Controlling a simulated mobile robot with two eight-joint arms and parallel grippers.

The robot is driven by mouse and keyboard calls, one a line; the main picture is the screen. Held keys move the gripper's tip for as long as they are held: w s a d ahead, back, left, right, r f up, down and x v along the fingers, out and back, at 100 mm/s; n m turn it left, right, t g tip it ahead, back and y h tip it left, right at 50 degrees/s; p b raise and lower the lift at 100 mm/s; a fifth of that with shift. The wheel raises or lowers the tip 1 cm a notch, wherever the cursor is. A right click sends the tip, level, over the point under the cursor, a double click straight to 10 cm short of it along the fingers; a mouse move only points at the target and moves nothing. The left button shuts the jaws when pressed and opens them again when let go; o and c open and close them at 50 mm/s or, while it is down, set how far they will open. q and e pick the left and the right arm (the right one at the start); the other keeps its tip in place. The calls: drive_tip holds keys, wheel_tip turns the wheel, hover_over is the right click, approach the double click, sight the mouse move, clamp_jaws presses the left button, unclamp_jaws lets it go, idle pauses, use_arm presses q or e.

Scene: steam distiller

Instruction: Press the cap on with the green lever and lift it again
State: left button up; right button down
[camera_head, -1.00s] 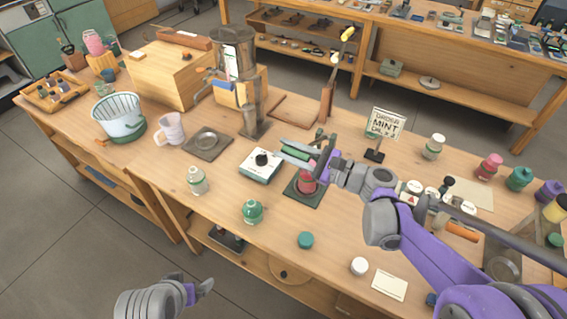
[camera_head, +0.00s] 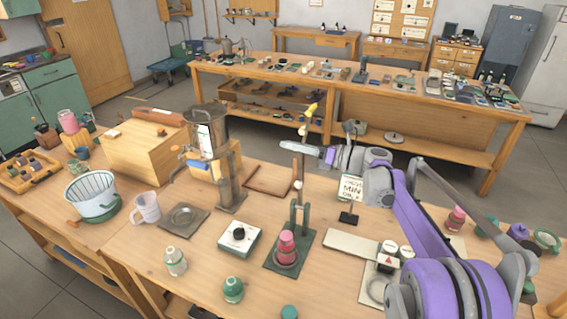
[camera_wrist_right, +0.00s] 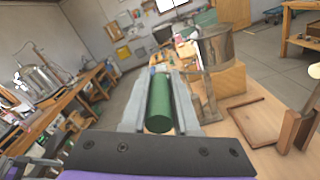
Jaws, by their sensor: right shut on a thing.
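The green press (camera_head: 303,240) stands on its base plate in the middle of the near table. A red-pink bottle (camera_head: 286,252) stands upright in it, and its lighter pink top shows. I cannot tell how firmly the cap sits. My right gripper (camera_head: 300,150) is high above the press, its fingers pointing left. It is shut on the green lever (camera_wrist_right: 159,103), whose round handle lies between the fingers in the right wrist view. In the head view the gripper hides most of the raised lever. My left gripper is out of view.
A black-knobbed box (camera_head: 239,237) stands left of the press. Green-and-white jars (camera_head: 175,261) stand near the front. A metal distiller (camera_head: 212,140) is behind left. A mint sign (camera_head: 351,190) stands right of the press, below my right arm.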

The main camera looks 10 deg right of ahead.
drive_tip(key=w+d+m, duration=0.3)
drive_tip(key=w+d, duration=0.1)
drive_tip(key=w, duration=0.2)
drive_tip(key=shift+d+f+m, duration=0.2)
drive_tip(key=shift+f+m, duration=0.05)
drive_tip(key=shift+m, duration=0.05)
drive_tip(key=c, duration=0.7)
unclamp_jaws()
drive_tip(key=shift+w+d, duration=0.1)
drive_tip(key=b+v, duration=0.1)
drive_tip(key=v, duration=1)
drive_tip(key=shift+a, duration=0.2)
